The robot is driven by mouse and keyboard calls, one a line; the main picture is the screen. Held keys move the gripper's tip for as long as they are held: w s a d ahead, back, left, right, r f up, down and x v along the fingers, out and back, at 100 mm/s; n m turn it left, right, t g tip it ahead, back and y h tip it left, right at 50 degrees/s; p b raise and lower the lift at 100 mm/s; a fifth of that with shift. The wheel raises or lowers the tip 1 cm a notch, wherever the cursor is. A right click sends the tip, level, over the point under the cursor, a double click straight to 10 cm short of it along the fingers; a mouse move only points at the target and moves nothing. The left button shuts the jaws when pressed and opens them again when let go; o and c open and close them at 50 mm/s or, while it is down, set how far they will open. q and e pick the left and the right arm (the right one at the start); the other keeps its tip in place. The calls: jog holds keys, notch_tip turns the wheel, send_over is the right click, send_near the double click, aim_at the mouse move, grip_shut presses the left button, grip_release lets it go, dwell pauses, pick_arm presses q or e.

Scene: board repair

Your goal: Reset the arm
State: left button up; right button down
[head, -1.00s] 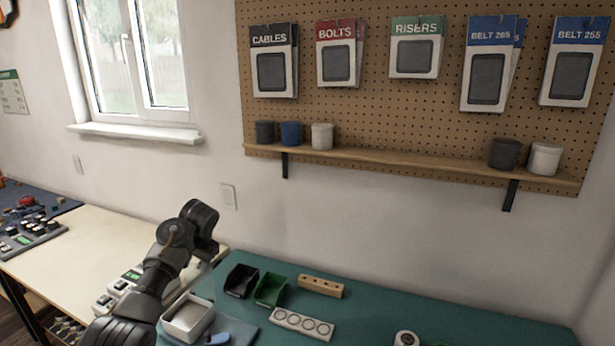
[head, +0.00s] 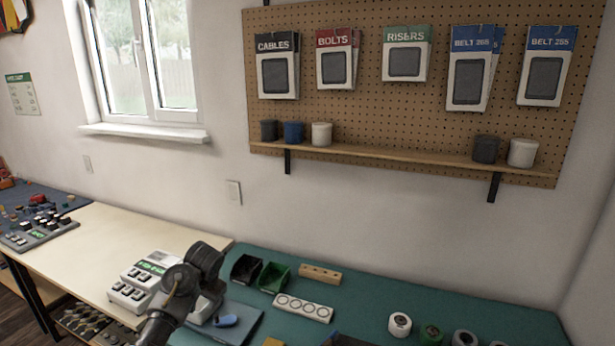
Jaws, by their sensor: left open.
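My left arm rises from the bottom edge, left of centre, over the place where the cream bench meets the green mat. My left gripper (head: 212,288) is at its end, open, low over the bench near a blue-grey mat (head: 243,327). The dark wrist joints partly hide its fingers, and I see nothing held in it. My right gripper is not in view.
A white keyed device (head: 143,284) stands left of my arm. A black bin (head: 246,268), a green bin (head: 274,277), a wooden block (head: 320,274) and a white strip with circles (head: 303,307) lie right of it. Several rolls (head: 400,324) stand further right.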

pick_arm(q)
jog(key=s+d+f+h, duration=0.1)
jog(key=s+d+f, duration=0.1)
jog(key=s+f, duration=0.7)
jog(key=s+d+f+h, duration=0.15)
jog(key=s+f, duration=0.45)
jog(key=s, duration=0.8)
jog(key=s+d+r+n, duration=0.1)
jog(key=s+r+n, duration=0.15)
jog(key=s, duration=2.25)
notch_tip(320, 180, down, 25)
jog(key=g, duration=0.1)
jog(key=s+a+f+g, duration=0.1)
jog(key=s+a+f, duration=0.2)
jog(key=s+f, duration=1.3)
jog(key=shift+s+m+g, duration=0.3)
jog(key=shift+s+m, duration=0.15)
jog(key=shift+s, duration=0.15)
